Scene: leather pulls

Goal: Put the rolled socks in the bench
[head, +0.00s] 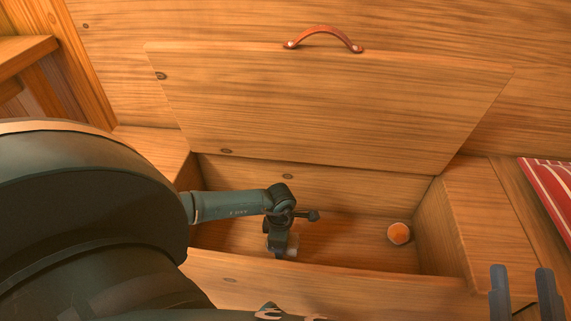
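The wooden bench (330,280) stands open, its lid (330,105) tilted up at the back with a brown leather pull (322,36) on its top edge. A small round orange thing (399,233) lies on the bench floor toward the right; it may be the rolled socks, but I cannot be sure. My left arm reaches in from the left, and my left gripper (280,248) points down inside the bench, left of the orange thing. Something pale shows at its fingertips, mostly hidden. My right gripper (522,293) is at the lower right, its two fingers apart and empty, outside the bench.
A red striped cushion (551,192) lies at the right edge on the bench top. A wooden ledge (28,52) is at the upper left. The bench floor between my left gripper and the orange thing looks clear. My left arm hides much of the left side.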

